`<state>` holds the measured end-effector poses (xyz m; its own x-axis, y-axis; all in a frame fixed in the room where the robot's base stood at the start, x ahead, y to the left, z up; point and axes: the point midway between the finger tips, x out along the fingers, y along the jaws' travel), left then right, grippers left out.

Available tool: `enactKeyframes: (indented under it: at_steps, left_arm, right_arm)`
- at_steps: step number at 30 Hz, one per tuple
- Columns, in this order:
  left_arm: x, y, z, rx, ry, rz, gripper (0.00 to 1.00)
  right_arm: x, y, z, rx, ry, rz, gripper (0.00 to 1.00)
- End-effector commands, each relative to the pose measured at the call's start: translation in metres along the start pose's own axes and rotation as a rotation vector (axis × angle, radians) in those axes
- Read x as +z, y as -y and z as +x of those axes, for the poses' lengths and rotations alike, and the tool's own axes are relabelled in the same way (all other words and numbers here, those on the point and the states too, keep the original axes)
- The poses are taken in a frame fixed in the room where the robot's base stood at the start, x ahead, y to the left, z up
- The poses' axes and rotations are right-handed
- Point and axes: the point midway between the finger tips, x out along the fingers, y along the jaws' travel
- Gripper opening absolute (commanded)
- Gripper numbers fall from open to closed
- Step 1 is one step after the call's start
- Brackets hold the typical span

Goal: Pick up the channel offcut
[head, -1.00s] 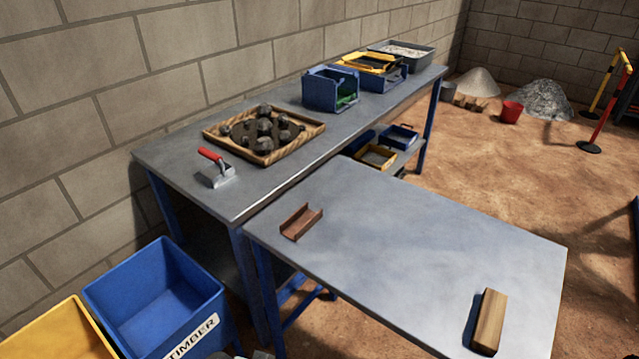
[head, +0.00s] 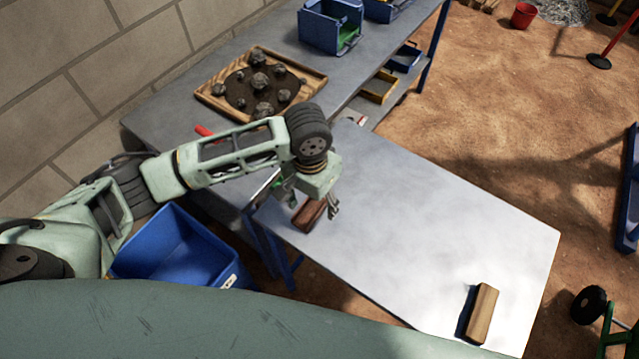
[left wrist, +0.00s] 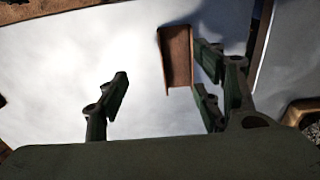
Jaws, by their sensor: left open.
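The channel offcut (head: 307,217), a short rusty brown U-shaped piece, lies on the grey near table (head: 420,220) by its left end. In the head view my left gripper (head: 311,203) hangs over it and hides part of it. In the left wrist view the offcut (left wrist: 178,62) lies beyond the open fingers of the left gripper (left wrist: 163,92), closer to the right-hand finger. Nothing is between the fingers. Whether a finger touches the offcut or table I cannot tell. My right gripper is not in view.
A wooden block (head: 481,314) lies at the table's near right; the table's middle is clear. A blue bin (head: 178,252) stands at lower left. The back bench (head: 175,123) holds a wooden tray (head: 315,82) of rocks and a trowel (head: 203,130), mostly hidden by my arm.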

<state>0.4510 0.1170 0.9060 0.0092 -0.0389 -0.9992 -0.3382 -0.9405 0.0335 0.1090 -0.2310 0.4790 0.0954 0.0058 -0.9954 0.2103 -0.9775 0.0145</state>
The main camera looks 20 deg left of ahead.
Motion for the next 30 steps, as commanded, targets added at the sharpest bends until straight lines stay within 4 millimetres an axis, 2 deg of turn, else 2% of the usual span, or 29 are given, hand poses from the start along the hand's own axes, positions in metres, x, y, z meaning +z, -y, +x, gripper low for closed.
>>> enactKeyframes:
  at_steps: [1, 5, 14, 22, 30]
  left_arm:
    - [-0.001, 0.008, -0.007, -0.017, 0.011, -0.012, 0.61]
    - [-0.001, 0.016, -0.009, -0.033, 0.03, -0.032, 0.61]
    - [-0.002, 0.018, 0.021, -0.034, 0.031, -0.034, 0.61]
    - [-0.004, 0.022, 0.058, -0.034, 0.03, -0.033, 0.61]
    - [-0.004, 0.023, 0.068, -0.034, 0.027, -0.031, 0.61]
  right_arm:
    - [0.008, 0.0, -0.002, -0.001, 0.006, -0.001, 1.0]
    - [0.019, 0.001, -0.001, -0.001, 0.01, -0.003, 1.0]
    - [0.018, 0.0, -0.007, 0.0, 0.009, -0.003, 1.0]
    - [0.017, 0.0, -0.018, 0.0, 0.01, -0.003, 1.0]
    - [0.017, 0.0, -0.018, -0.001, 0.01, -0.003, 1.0]
